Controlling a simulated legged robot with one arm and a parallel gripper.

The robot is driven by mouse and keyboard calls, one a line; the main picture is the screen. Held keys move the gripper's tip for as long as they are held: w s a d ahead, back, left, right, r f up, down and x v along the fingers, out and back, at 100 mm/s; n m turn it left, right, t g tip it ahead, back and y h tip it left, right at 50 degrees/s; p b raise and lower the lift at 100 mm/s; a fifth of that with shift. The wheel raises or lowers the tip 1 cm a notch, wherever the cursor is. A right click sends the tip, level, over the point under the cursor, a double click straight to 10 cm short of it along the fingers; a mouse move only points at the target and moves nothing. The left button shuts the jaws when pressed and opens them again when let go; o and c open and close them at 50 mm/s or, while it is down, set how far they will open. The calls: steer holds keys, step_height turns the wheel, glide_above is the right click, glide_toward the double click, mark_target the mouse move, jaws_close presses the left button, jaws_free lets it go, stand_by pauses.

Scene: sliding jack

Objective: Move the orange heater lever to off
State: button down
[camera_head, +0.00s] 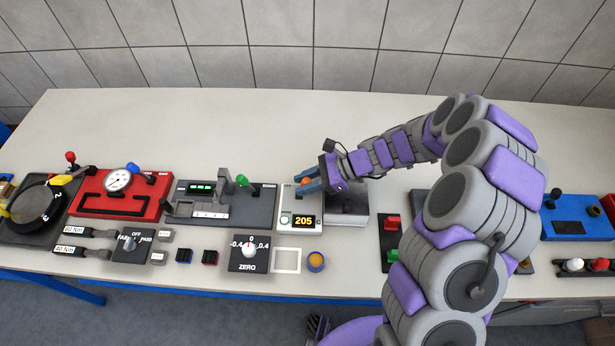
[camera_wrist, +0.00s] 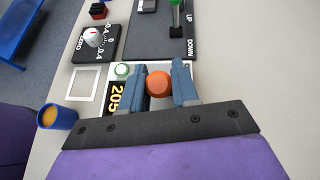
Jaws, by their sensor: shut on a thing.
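The orange heater lever's round knob (camera_wrist: 158,84) sits between the two blue fingers of my gripper (camera_wrist: 160,70) in the wrist view. My gripper (camera_head: 307,182) is shut on the knob; only a little orange (camera_head: 306,181) shows between the fingers in the head view. The white heater panel (camera_head: 287,207) lies below, with a lit display (camera_head: 304,221) reading 205 and a round green-ringed button (camera_head: 285,220). The lever's stem and most of its slot are hidden by my gripper and the knob. Off markings cannot be read clearly.
Left of the heater stands a dark panel with a green-knobbed lever (camera_head: 242,181). A grey block (camera_head: 347,218) sits at right, partly under my arm. In front are a zero dial (camera_head: 249,251), a white square frame (camera_head: 286,261) and a blue-orange cup (camera_head: 316,262). The table behind is clear.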

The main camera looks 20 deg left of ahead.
steer(key=a+r+h+p, duration=0.1)
steer(key=h+p, duration=0.1)
steer(key=p, duration=0.2)
steer(key=shift+s+a+r+t+p, duration=0.1)
steer(key=shift+a+t+p, duration=0.05)
steer(key=shift+t+p, duration=0.2)
steer(key=h+p, duration=0.1)
steer(key=p, duration=0.2)
steer(key=a+h+p, duration=0.1)
steer(key=p, duration=0.2)
steer(key=shift+s+a+t+h, duration=0.1)
steer(key=shift+a+t+h, duration=0.15)
steer(key=shift+t+h, duration=0.1)
steer(key=h+p, duration=0.1)
steer(key=p, duration=0.1)
steer(key=a+h+p, duration=0.1)
steer(key=p, duration=0.2)
steer(key=shift+s+f, duration=0.15)
steer(key=shift+f, duration=0.1)
steer(key=a+h+p, duration=0.1)
steer(key=p, duration=0.2)
steer(key=shift+f+m+t, duration=0.3)
steer(key=shift+t, duration=0.1)
steer(key=shift+f+h+p, duration=0.1)
steer(key=shift+h+p, duration=0.15)
steer(key=shift+p, duration=0.2)
